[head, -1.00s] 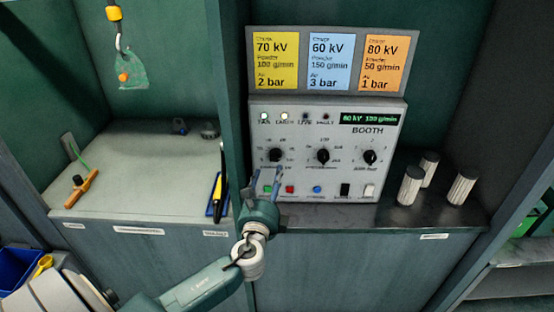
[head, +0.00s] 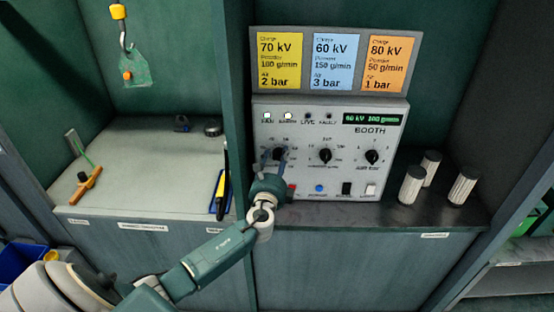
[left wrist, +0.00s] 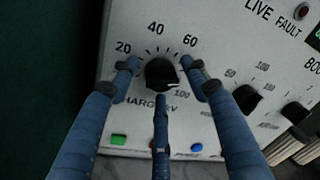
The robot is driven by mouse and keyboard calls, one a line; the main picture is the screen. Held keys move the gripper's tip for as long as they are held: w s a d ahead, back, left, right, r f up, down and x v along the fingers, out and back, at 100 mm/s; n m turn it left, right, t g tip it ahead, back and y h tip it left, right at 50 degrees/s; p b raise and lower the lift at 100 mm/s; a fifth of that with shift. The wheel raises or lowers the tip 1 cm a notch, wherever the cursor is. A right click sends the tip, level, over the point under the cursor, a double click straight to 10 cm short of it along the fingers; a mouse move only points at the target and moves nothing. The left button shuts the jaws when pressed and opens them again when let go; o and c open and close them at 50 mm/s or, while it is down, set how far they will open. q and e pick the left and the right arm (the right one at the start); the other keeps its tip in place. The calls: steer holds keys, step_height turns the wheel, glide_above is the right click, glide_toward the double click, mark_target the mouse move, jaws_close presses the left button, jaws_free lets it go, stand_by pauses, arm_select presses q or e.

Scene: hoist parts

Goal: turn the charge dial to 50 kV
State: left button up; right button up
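The charge dial (left wrist: 161,74) is a round black knob on the grey booth panel (left wrist: 225,40), with a printed scale showing 20, 40, 60 and 100. A light mark on it points to the right, slightly down. The dial also shows in the head view (head: 278,154), partly behind my gripper. My left gripper (head: 274,166) is at the panel. In the left wrist view its three blue fingers stand spread around the dial, with small gaps visible at the sides. The lower finger covers part of the label. The small display (head: 372,119) seems to read 60 kV. My right gripper is not in view.
Two more black dials (head: 325,155) (head: 372,157) sit to the right. Below are a blue button (head: 319,188) and switches (head: 346,188). Several ribbed white cylinders (head: 412,186) stand right of the panel. A cabinet wall (head: 236,90) rises close on the left.

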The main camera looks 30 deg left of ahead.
arm_select(q)
steer(key=c, duration=0.9)
steer(key=shift+o, duration=0.2)
steer(key=shift+f+n+b, duration=0.2)
steer(key=shift+n+b, duration=0.2)
steer(key=shift+b, duration=0.35)
steer(key=n+b, duration=0.3)
steer(key=b, duration=0.1)
steer(key=n+y+b, duration=0.1)
steer(key=n+b, duration=0.3)
steer(key=b, duration=0.1)
steer(key=n+b, duration=0.3)
steer(key=b, duration=0.1)
steer(key=shift+d+f+n+t, duration=0.1)
steer(key=shift+f+n+t, duration=0.2)
steer(key=shift+t, duration=0.1)
steer(key=shift+r+n+y+b, duration=0.2)
steer(key=shift+n+y+b, duration=0.3)
steer(key=shift+n+b, duration=1.3)
steer(key=o, duration=1.2)
steer(key=shift+c, duration=0.2)
